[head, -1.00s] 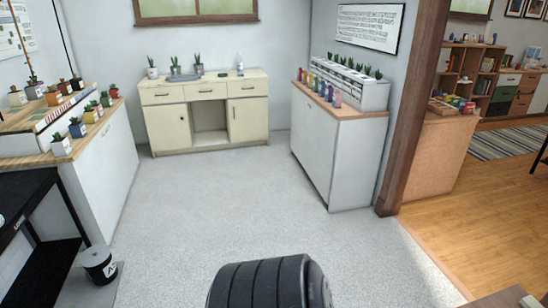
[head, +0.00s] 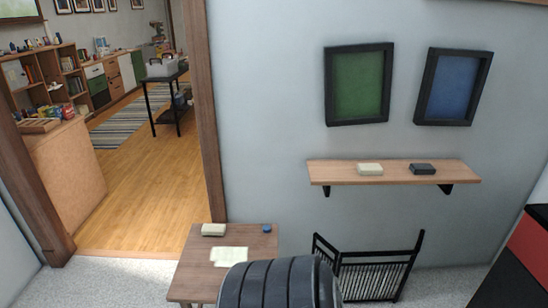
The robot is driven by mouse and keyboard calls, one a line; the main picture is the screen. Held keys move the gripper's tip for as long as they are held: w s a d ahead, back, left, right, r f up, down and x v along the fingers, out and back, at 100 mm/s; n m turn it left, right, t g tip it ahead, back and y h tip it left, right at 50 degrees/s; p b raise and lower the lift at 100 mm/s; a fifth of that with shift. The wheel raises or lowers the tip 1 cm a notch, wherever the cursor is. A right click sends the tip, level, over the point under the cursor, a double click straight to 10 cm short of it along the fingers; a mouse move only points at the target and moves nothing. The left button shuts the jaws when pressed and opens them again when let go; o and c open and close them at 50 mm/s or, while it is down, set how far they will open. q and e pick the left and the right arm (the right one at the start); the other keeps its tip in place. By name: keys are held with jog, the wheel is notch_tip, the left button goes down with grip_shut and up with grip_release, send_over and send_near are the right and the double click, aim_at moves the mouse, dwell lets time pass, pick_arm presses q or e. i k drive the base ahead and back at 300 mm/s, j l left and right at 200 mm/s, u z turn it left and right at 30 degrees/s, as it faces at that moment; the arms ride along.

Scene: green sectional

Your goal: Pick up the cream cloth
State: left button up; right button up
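No gripper of mine is in the head view. Several cream things could be the cloth, and I cannot tell which is. A cream folded-looking block (head: 213,230) lies at the back left of a small wooden table (head: 194,270). A flat pale cream piece (head: 229,254) lies nearer on the same table. Another cream block (head: 370,169) lies on the wall shelf (head: 330,172), left of a dark grey block (head: 422,169).
A small blue thing (head: 267,228) is at the table's back right. A black rack (head: 368,272) stands under the shelf. Green (head: 358,85) and blue (head: 453,87) framed panels hang above. A doorway with open wooden floor (head: 150,195) is at left.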

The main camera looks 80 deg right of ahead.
aim_at(211, 231)
jog(key=z, duration=2.35)
jog(key=i+j+z, duration=0.1)
jog(key=j+z, duration=0.15)
jog(key=z, duration=0.25)
jog(key=i+j+z, duration=0.1)
jog(key=j+z, duration=0.2)
jog(key=z, duration=0.2)
jog(key=j+z, duration=0.25)
jog(key=z, duration=0.25)
